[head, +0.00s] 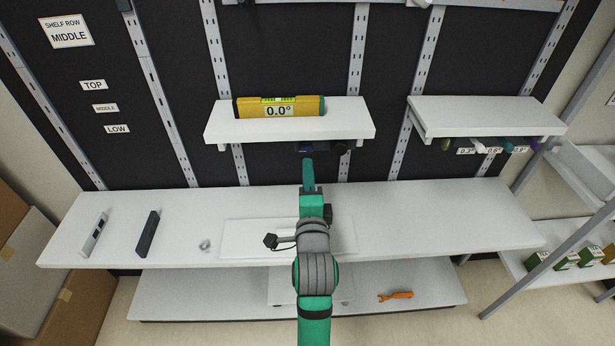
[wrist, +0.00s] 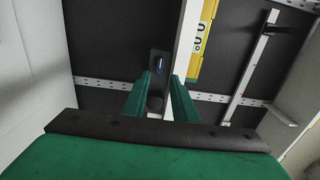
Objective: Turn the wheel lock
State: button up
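A dark fitting with a small blue part sits under the front of the middle shelf. I take it to be the wheel lock (head: 304,149), though it is small and partly hidden by my arm in the head view. In the wrist view, which is turned sideways, the wheel lock (wrist: 159,62) shows just ahead of the fingertips, in line with the gap between them. My gripper (head: 308,162) reaches up from below the shelf. In the wrist view my gripper (wrist: 161,80) has its green fingers apart. I cannot tell whether either finger touches the fitting.
The middle shelf (head: 225,128) carries a yellow level reading 0.0° (head: 279,107). A dark round part (head: 341,147) is beside the fitting. Another shelf (head: 480,112) is at right. The long counter (head: 430,225) below holds two slim devices (head: 147,234) and a small ring (head: 205,245) at left.

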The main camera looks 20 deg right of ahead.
aim_at(306, 151)
jog(key=shift+x, duration=3.8)
grip_shut()
jog(key=m, duration=0.3)
jog(key=shift+a+f+m, duration=0.1)
jog(key=shift+m, duration=0.2)
jog(key=m, duration=1.3)
jog(key=shift+c, duration=1)
grip_release()
jog(key=shift+m, duration=0.6)
jog(key=o, duration=0.4)
